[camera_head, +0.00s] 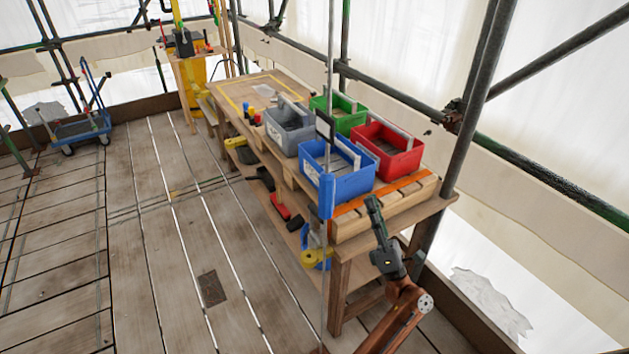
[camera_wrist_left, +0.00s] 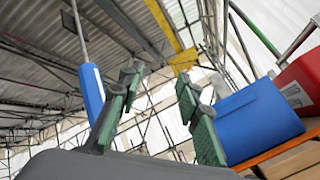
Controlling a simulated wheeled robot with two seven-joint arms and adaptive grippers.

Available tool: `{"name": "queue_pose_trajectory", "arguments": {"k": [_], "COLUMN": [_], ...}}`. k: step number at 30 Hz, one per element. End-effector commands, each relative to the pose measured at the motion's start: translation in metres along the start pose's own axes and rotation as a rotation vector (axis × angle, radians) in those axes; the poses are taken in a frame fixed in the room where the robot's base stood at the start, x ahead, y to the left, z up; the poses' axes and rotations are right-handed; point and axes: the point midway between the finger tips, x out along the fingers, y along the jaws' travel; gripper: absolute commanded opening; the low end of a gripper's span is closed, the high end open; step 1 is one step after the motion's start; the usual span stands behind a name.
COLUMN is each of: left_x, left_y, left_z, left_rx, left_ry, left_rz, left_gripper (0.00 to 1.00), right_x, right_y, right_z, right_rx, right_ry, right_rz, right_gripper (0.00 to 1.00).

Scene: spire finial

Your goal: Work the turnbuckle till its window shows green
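The turnbuckle looks to be the blue cylinder (camera_head: 327,196) on a thin upright rod, with a dark frame (camera_head: 324,126) higher on the rod. I see no window colour on it. In the left wrist view the blue cylinder (camera_wrist_left: 92,92) stands left of the fingers, outside the gap. The left gripper (camera_wrist_left: 160,80) is open there with its green-padded fingers spread and nothing between them. My right gripper is not in view.
The workbench (camera_head: 247,86) carries a blue bin (camera_head: 340,184), a red bin (camera_head: 392,168), a grey bin and a green bin. Scaffold poles (camera_head: 477,110) stand behind at right. The plank floor left of the bench is mostly clear; a blue trolley (camera_head: 82,128) stands far left.

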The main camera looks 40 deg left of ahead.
Motion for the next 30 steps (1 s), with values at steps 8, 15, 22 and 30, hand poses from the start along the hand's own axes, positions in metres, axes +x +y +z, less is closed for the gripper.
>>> {"name": "queue_pose_trajectory", "arguments": {"k": [8, 15, 22, 30], "left_x": [0.038, 0.049, 0.084, 0.121], "left_y": [0.09, 0.103, 0.107, 0.112], "left_z": [-0.029, -0.042, -0.066, -0.093], "left_rx": [-0.458, -0.518, -0.515, -0.513], "left_ry": [0.511, 0.584, 0.581, 0.578], "left_rz": [0.241, 0.275, 0.276, 0.273], "left_gripper": [0.32, 0.32, 0.32, 0.32], "right_x": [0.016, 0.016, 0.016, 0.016], "right_y": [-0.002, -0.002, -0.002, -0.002], "right_z": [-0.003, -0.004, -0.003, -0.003], "right_rx": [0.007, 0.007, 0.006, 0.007], "right_ry": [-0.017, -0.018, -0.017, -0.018], "right_rz": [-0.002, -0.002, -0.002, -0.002], "right_gripper": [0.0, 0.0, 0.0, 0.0]}}
